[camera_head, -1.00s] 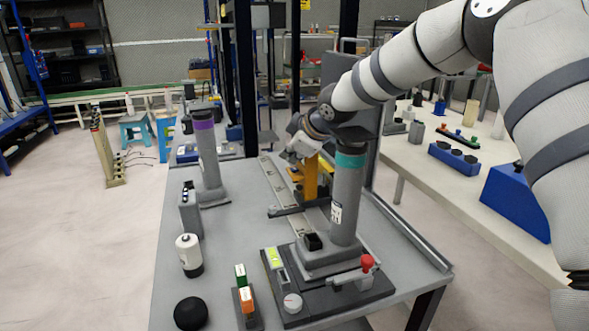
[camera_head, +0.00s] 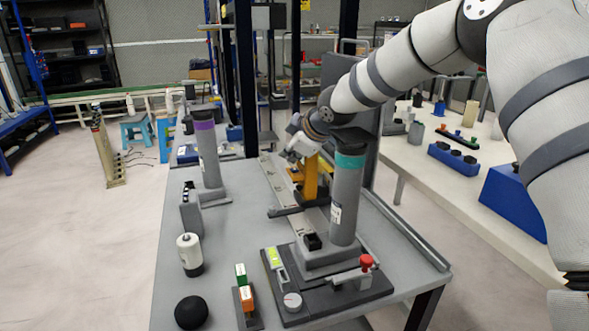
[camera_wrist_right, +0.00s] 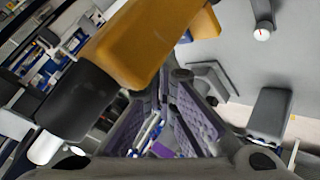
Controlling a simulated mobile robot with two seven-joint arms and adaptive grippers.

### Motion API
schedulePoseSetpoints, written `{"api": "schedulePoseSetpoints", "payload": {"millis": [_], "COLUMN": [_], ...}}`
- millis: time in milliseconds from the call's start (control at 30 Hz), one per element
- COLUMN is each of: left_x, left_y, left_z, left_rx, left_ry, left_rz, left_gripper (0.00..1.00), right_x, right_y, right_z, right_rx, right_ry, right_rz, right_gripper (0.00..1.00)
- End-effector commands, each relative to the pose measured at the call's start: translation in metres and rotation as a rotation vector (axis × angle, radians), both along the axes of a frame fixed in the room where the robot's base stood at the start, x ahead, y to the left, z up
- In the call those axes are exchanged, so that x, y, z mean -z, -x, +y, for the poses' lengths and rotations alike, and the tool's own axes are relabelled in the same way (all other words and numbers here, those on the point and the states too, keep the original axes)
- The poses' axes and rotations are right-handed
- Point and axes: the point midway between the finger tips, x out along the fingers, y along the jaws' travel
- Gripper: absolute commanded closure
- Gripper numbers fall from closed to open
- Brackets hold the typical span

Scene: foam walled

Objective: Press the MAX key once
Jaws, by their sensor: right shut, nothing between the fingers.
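I cannot make out a key marked MAX in either view. A dark grey base unit (camera_head: 345,296) with a green display (camera_head: 275,257), a pale round knob (camera_head: 292,302) and a red knob (camera_head: 366,262) stands at the table's near end. My right gripper (camera_wrist_right: 166,80) is shut and empty in the right wrist view, its purple-lined fingers together. In the head view its wrist is behind the teal-banded column, by a yellow stand (camera_head: 311,178). The yellow body (camera_wrist_right: 150,38) fills the upper wrist view, close to the fingers; I cannot tell if they touch. My left gripper is not in view.
A grey column with a teal band (camera_head: 350,160) and one with a purple band (camera_head: 205,130) rise from the grey table (camera_head: 235,225).

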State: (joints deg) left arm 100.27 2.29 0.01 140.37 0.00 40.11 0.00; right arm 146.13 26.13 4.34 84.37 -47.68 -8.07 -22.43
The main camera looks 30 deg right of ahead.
Motion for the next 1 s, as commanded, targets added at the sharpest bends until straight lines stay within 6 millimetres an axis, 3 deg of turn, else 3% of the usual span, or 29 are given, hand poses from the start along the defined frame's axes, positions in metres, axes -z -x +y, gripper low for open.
{"api": "schedulePoseSetpoints", "payload": {"millis": [33, 1000], "left_x": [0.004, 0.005], "left_y": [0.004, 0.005], "left_z": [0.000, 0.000], "left_rx": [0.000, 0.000], "left_ry": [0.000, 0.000], "left_rz": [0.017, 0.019], "left_gripper": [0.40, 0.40], "right_x": [0.029, 0.041], "right_y": [0.006, 0.007], "right_z": [0.000, -0.001], "right_rx": [-0.001, 0.003], "right_ry": [-0.003, -0.003], "right_rz": [0.048, 0.058], "right_gripper": [1.00, 1.00]}}
